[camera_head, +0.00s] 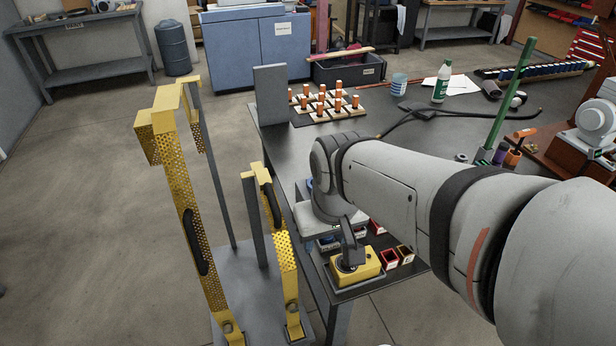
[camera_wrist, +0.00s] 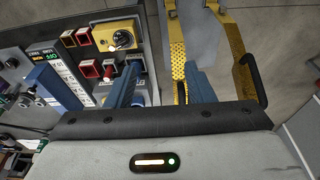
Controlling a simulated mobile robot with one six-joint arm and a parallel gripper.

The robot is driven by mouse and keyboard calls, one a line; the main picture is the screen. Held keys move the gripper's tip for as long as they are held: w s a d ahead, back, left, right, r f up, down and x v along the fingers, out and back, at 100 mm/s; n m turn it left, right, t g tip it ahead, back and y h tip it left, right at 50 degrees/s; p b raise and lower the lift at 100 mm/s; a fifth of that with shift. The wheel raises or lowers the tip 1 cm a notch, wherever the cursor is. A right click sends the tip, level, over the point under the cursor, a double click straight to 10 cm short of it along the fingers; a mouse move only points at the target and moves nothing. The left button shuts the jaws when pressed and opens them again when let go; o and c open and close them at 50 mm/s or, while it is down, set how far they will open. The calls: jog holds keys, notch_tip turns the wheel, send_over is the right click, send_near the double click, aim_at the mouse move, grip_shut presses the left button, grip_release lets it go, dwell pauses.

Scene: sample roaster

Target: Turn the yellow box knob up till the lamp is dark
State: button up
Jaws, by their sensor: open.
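The yellow box (camera_head: 368,268) sits at the near end of the dark bench in the head view. It also shows at the upper left of the wrist view (camera_wrist: 112,29), with a round dark knob with a pale edge (camera_wrist: 122,39) on its face. My gripper (camera_wrist: 164,82) is open, its two blue fingers apart with nothing between them. In the wrist view the box lies beyond and left of the left finger, apart from it.
Small red trays (camera_head: 390,258) stand beside the box. A yellow perforated guard frame (camera_head: 190,215) rises just left of the bench edge. Wooden blocks with orange pegs (camera_head: 325,108) and a green-and-white bottle (camera_head: 441,84) are farther back. Open floor lies at left.

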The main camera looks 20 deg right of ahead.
jog(key=shift+o, duration=1.1)
jog(key=w+d+f+n+g+b, duration=0.1)
jog(key=w+d+f+n+b, duration=0.1)
jog(key=w+f, duration=0.5)
jog(key=d+f+b, duration=0.1)
jog(key=d+f, duration=0.1)
jog(key=shift+d+b, duration=0.3)
jog(key=shift+d, duration=0.1)
jog(key=n+g+b, duration=0.1)
jog(key=n+b, duration=0.1)
jog(key=b, duration=0.1)
send_near(343, 277)
jog(key=w, duration=0.1)
jog(key=w+d+r, duration=0.1)
jog(key=w+d, duration=0.1)
jog(key=w, duration=0.1)
jog(key=shift+d+r, duration=0.15)
jog(key=shift+r, duration=0.25)
jog(key=shift+d+f+n, duration=0.1)
jog(key=shift+f+n, duration=0.2)
jog(key=shift+f, duration=0.05)
notch_tip(343, 277, down, 7)
jog(key=shift+f, duration=0.15)
jog(key=shift+c, duration=0.4)
jog(key=c, duration=0.9)
